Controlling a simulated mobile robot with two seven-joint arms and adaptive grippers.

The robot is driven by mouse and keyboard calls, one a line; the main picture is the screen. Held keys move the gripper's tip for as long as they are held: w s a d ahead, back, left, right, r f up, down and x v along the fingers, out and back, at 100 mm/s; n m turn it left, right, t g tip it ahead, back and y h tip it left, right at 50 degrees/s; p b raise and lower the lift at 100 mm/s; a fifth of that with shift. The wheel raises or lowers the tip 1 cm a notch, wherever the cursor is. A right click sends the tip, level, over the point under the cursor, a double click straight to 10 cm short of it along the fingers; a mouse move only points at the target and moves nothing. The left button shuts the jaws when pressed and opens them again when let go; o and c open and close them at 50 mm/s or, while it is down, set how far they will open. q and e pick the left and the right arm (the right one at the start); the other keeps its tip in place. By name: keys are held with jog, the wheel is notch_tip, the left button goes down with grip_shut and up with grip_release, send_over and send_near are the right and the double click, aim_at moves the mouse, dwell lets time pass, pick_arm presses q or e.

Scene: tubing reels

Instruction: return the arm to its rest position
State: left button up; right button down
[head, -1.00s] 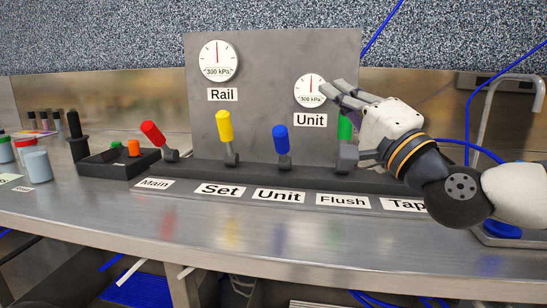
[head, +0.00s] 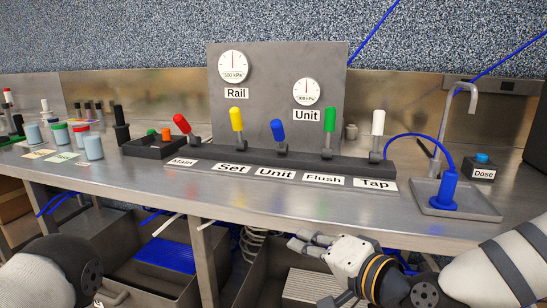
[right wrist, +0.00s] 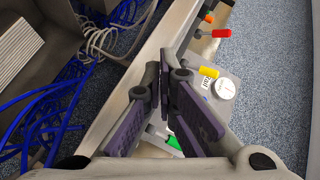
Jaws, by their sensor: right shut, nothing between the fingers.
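My right gripper (head: 303,244) is shut and empty, low in front of the bench edge and apart from the levers. Its dark fingers (right wrist: 167,88) also show in the right wrist view, close together with nothing between them. My right arm (head: 495,265) comes in from the lower right. My left arm (head: 70,265) shows at the lower left; its gripper is outside the picture. The levers on the dark rail are red (head: 182,124), yellow (head: 236,119), blue (head: 278,130), green (head: 329,118) and white (head: 378,122). The red and blue levers lean; the others look upright.
The steel bench (head: 240,192) has a clear front strip. Jars (head: 93,148) stand left. Bins with blue tubing (head: 165,255) lie below.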

jog(key=s+d+f+n+g+h, duration=0.15)
jog(key=s+f+g, duration=0.35)
jog(key=s+f, duration=0.7)
jog(key=s+d+f+n+g+h, duration=0.1)
jog(key=s+d+f+g+h, duration=0.25)
jog(key=s+f, duration=0.85)
pick_arm(q)
jog(key=shift+s+d+f, duration=0.1)
jog(key=shift+s+f, duration=0.05)
jog(key=shift+s, duration=0.3)
pick_arm(e)
jog(key=s+d+f+n+g+h, duration=0.1)
jog(key=s+d+f+g+h, duration=0.1)
jog(key=s+d, duration=0.4)
jog(key=s+d+f+n+g+h, duration=0.1)
jog(key=s+d+f+g, duration=0.3)
jog(key=s, duration=0.8)
jog(key=shift+s+d+f+n+h, duration=0.4)
jog(key=shift+d+f+n, duration=0.25)
jog(key=shift+d, duration=0.25)
jog(key=shift+w, duration=0.1)
